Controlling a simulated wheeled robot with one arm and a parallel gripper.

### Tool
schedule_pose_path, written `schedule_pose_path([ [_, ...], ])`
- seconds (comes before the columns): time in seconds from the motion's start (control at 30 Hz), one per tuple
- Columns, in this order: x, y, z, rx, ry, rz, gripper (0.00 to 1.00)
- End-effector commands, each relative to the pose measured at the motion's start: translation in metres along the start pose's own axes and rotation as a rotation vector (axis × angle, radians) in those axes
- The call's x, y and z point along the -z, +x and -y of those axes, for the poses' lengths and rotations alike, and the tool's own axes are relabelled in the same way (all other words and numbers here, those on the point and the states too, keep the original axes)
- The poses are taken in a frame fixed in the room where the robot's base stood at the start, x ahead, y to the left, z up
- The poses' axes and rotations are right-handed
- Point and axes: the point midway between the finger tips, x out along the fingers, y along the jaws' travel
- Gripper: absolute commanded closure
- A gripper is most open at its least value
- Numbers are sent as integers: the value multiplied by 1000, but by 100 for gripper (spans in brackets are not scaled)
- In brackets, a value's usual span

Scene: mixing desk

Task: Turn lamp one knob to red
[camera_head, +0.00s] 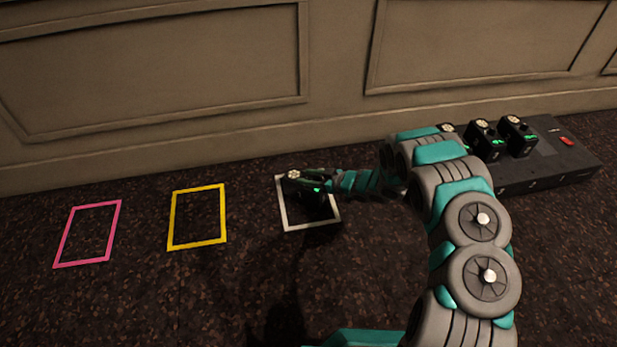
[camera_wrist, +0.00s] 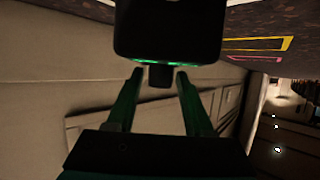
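A black lamp box (camera_head: 312,198) with a round pale top and a green light stands inside the white floor outline (camera_head: 292,228). In the wrist view the same box (camera_wrist: 168,28) fills the top, with a green-lit edge and a small dark knob (camera_wrist: 160,77) sticking out. My gripper (camera_head: 333,182) is at the right side of the box. In the wrist view its two fingers (camera_wrist: 160,84) lie on either side of the knob, with what look like narrow dark gaps. The knob's pointer is not visible. No red light shows on this box.
Yellow (camera_head: 197,247) and pink (camera_head: 82,264) outlines lie empty to the left. At right, a dark desk unit (camera_head: 552,172) carries more black boxes (camera_head: 483,140) with green lights and a red button (camera_head: 567,141). A panelled wall (camera_head: 190,120) runs behind. My arm covers part of the unit.

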Motion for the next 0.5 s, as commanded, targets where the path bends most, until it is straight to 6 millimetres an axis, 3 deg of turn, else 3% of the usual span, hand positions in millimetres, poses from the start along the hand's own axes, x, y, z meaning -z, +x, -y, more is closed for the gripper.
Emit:
schedule_pose_path([
  [0.07, 0, 0, 0, 0, 0, 0, 58],
  [0.43, 0, 0, 0, 0, 0, 0, 99],
  [0.5, 0, 0, 0, 0, 0, 0, 100],
])
